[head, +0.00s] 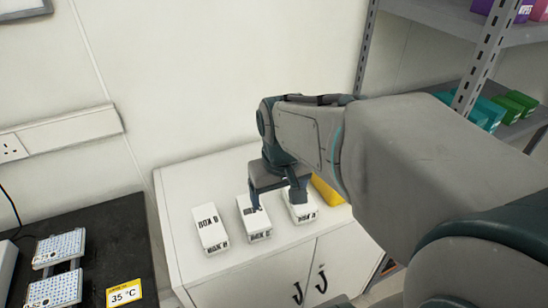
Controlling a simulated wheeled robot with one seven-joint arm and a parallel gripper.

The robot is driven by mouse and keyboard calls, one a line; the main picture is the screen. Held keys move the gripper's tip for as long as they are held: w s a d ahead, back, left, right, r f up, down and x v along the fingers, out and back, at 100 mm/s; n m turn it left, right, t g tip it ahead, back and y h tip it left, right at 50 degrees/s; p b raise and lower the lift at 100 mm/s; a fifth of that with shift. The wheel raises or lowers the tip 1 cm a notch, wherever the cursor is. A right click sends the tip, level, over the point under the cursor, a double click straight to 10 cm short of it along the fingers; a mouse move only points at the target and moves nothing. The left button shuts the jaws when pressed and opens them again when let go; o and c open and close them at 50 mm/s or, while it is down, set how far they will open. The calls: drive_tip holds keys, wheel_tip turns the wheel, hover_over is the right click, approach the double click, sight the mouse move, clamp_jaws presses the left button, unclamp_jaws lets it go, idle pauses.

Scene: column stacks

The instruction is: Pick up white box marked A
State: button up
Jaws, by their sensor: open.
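Three white boxes with black lettering lie in a row on top of a white cabinet (185,190): a left box (211,234), a middle box (256,226) and a right box (303,210). The lettering is upside down and too small to tell surely which box is marked A. My gripper (277,203) is open and points down over the middle and right boxes. One finger shows in front of the middle box and the other in front of the right box. The fingers hide parts of both, and I cannot tell whether they touch them.
A yellow object (327,191) lies right of the boxes, partly behind my arm. A dark bench (100,258) at the left holds blue-and-white racks (58,248) and a 35 °C sign (124,294). Metal shelving (487,55) with coloured boxes stands at the right. The cabinet's left side is clear.

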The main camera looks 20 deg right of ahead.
drive_tip(key=w+d+g+p, duration=0.2)
drive_tip(key=w+d, duration=0.5)
drive_tip(key=d, duration=0.2)
drive_tip(key=shift+m, duration=0.3)
drive_tip(key=f, duration=0.8)
drive_tip(key=shift+w+d, duration=0.25)
drive_tip(key=shift+d, duration=0.15)
drive_tip(key=shift+a+f, duration=0.15)
drive_tip(key=shift+f, duration=1.3)
drive_tip(key=shift+a+f, duration=0.15)
drive_tip(key=shift+f, duration=1.25)
drive_tip(key=c, duration=1.2)
